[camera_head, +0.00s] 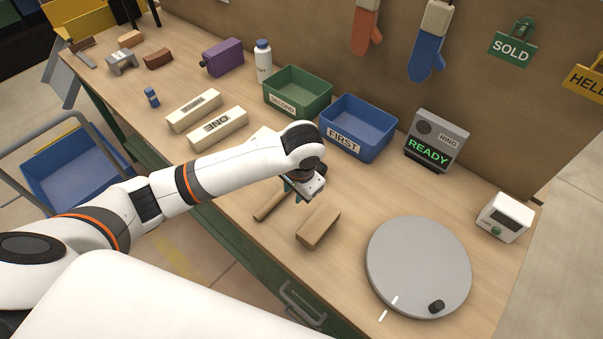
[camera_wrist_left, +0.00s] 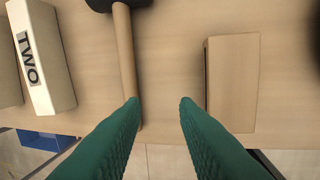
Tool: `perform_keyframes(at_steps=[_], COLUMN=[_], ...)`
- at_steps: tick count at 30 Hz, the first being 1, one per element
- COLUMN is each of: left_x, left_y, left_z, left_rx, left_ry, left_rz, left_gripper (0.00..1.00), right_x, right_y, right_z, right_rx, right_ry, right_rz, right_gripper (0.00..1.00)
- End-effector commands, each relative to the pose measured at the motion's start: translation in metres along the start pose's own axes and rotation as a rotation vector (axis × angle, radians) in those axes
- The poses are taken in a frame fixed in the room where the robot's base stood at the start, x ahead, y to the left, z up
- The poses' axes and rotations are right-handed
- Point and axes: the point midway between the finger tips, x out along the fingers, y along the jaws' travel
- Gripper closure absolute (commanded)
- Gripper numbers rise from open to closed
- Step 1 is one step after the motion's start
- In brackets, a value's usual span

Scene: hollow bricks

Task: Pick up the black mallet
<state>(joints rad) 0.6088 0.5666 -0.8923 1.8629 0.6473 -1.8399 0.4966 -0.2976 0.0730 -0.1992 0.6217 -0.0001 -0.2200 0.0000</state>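The black mallet shows in the left wrist view, with part of its black head (camera_wrist_left: 118,4) at the top edge and its wooden handle (camera_wrist_left: 125,55) running down. In the head view the handle (camera_head: 270,206) lies on the table, and the head is hidden behind my left arm and gripper. My left gripper (camera_head: 296,190) is above the table near the mallet. In the left wrist view its green fingers (camera_wrist_left: 160,103) are apart with nothing between them. The left fingertip is in front of the handle's end; whether they touch cannot be told. My right gripper is not in view.
A tan block (camera_head: 318,226) lies right of the handle. A block marked TWO (camera_wrist_left: 40,55) lies left of it. A blue FIRST bin (camera_head: 376,149) and green SECOND bin (camera_head: 312,102) stand behind. A grey round plate (camera_head: 415,262) is at the right.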

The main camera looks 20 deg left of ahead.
Motion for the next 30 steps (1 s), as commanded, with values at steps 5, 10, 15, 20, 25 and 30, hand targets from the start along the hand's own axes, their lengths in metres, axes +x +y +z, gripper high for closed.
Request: perform_keyframes(at_steps=[5, 10, 15, 20, 25, 30], left_x=[-0.008, 0.006, 0.036, 0.054, 0.066, 0.093], left_y=[0.035, 0.043, 0.045, 0.046, 0.046, 0.048], left_z=[0.008, 0.007, 0.005, 0.006, 0.006, 0.007], left_rx=[-0.054, -0.067, -0.066, -0.065, -0.064, -0.065], left_ry=[0.050, 0.066, 0.065, 0.060, 0.061, 0.063], left_rz=[0.071, 0.083, 0.083, 0.082, 0.081, 0.082], left_gripper=[0.73, 0.73, 0.73, 0.73, 0.73, 0.73], right_x=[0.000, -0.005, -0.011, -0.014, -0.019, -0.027], right_y=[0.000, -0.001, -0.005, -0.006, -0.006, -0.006], right_z=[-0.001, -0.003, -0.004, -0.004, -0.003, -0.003], right_rx=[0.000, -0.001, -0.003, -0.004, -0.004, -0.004], right_ry=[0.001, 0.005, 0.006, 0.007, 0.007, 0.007], right_rz=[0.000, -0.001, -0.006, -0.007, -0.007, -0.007], right_gripper=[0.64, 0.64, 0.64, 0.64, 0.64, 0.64])
